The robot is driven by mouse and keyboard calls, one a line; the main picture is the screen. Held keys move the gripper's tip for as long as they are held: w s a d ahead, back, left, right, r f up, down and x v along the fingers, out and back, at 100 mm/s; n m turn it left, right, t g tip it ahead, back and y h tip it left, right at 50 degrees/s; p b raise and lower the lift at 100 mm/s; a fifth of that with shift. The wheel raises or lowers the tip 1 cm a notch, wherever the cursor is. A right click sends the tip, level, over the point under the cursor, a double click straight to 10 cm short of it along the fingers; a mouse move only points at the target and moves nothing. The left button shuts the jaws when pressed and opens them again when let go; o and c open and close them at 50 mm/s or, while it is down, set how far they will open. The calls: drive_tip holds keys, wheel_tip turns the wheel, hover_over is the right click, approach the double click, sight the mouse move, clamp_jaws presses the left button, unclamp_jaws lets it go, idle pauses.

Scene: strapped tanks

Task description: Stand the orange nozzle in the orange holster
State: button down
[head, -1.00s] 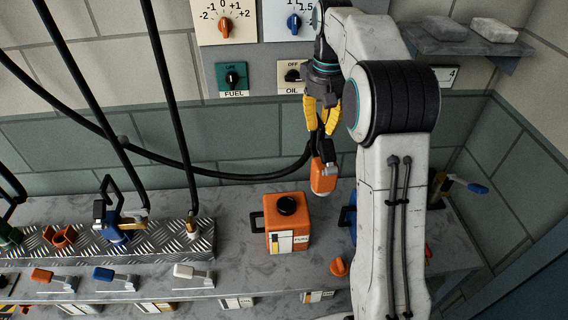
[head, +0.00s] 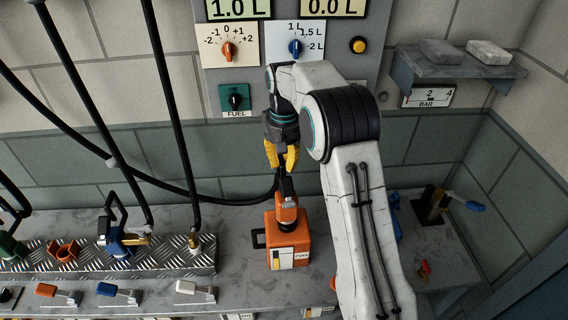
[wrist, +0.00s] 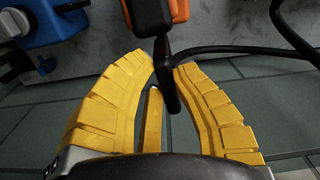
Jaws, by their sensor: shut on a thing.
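My gripper (head: 282,158) is shut on the orange nozzle (head: 287,214) by its dark handle, with the orange end hanging down. The nozzle overlaps the top of the orange tank (head: 283,250) in the head view; I cannot tell whether it touches it. In the wrist view the yellow fingers (wrist: 165,75) close around the dark handle, and the orange part of the nozzle (wrist: 180,10) is cut by the top edge. The orange holster (head: 64,250) stands empty on the tread-plate rail at the left.
A blue nozzle (head: 118,238) stands to the right of the holster, and a green one (head: 10,246) to its left. Black hoses hang in front of the wall. Coloured levers (head: 118,291) line the bench front. A wall shelf (head: 455,68) is at the right.

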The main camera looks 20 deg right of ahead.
drive_tip(key=shift+f+p, duration=0.35)
drive_tip(key=shift+f, duration=0.25)
drive_tip(key=c, duration=1.2)
unclamp_jaws()
drive_tip(key=shift+f, duration=0.1)
drive_tip(key=shift+f+b, duration=0.2)
drive_tip(key=shift+b, duration=0.15)
